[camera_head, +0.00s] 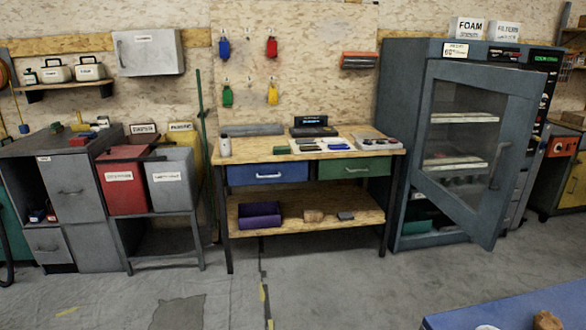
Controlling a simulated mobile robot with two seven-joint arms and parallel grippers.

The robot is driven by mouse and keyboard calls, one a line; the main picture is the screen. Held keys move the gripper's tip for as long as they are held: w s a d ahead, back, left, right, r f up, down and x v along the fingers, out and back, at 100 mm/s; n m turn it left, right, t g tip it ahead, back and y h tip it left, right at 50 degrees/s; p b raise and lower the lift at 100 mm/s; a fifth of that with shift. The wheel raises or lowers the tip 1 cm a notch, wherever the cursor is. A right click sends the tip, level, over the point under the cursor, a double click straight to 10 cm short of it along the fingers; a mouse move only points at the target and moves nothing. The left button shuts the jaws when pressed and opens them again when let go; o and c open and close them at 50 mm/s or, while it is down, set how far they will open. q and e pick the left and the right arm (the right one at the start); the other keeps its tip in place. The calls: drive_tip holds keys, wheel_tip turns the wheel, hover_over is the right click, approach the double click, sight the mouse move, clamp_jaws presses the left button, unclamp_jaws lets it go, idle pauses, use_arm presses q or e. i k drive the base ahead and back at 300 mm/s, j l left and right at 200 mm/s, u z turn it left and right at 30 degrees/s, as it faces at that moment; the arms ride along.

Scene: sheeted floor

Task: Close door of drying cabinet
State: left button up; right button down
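The drying cabinet (396,130) is a tall grey cabinet on the right, beside the workbench. Its door (425,165) has a grey frame, a large window and a dark vertical handle (498,165) near its right edge. The door stands partly open, its right edge swung out towards me and its left edge at the cabinet. Pale shelves (456,161) show through the window. Part of the inside shows below the door at the left. Neither of my grippers is in view.
A workbench (235,150) with drawers stands in the centre. Red (122,188) and grey (170,190) bins and a grey cabinet (68,187) are at the left. A blue surface (500,312) fills the lower right corner. The floor (350,285) before the bench is clear.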

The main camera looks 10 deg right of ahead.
sight(525, 89)
drive_tip(key=i+j+z, duration=0.2)
drive_tip(key=i, duration=0.9)
drive_tip(key=i+z, duration=0.4)
drive_tip(key=i+j+z, duration=0.2)
drive_tip(key=z, duration=0.15)
drive_tip(key=i+j+z, duration=0.1)
drive_tip(key=i+z, duration=0.2)
drive_tip(key=z, duration=0.15)
drive_tip(key=i+j+z, duration=0.25)
drive_tip(key=z, duration=0.2)
drive_tip(key=i, duration=0.05)
